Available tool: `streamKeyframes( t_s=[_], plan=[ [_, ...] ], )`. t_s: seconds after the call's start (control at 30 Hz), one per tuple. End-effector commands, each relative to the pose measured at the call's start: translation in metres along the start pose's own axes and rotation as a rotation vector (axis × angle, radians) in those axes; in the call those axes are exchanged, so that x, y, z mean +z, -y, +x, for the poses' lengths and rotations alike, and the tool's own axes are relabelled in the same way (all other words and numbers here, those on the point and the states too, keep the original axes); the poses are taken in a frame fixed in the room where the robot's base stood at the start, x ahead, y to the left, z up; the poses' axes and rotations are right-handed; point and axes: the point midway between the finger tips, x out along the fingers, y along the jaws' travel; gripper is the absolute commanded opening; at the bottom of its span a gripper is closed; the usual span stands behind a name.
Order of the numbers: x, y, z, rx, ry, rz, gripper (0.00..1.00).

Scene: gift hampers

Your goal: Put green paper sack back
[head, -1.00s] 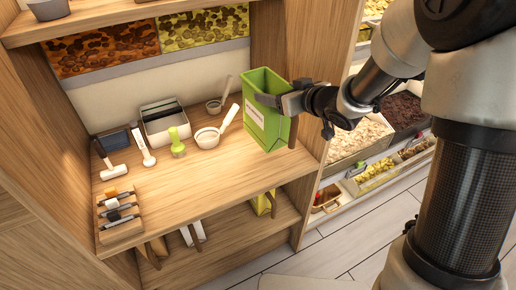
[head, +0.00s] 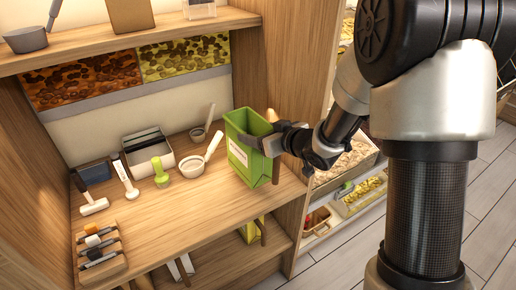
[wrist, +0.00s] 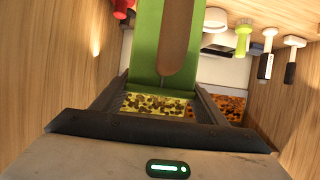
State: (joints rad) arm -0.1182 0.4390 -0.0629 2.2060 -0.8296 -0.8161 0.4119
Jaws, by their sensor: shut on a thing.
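The green paper sack (head: 246,152), with a white label and an open top, is upright at the right end of the middle wooden shelf (head: 190,215). My gripper (head: 277,138) reaches in from the right and is shut on the sack near its upper part. In the wrist view, the sack (wrist: 147,45) stands between the two dark fingers of my gripper (wrist: 160,82). I cannot tell whether the sack's base touches the shelf.
A rack of markers (head: 100,250) is at front left. A yellow sack (head: 250,232) is on the shelf below. The shelf's front middle is clear.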

Motion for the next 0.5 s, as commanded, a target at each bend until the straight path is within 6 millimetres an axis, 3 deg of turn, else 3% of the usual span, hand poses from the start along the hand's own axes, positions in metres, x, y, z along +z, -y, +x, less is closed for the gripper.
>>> streamKeyframes(
  t_s=[0.23, 0.5],
  plan=[
    [0.032, 0.000, 0.014, -0.002, 0.000, 0.000, 0.35],
    [0.037, 0.000, 0.016, 0.000, -0.004, -0.002, 0.35]
  ],
)
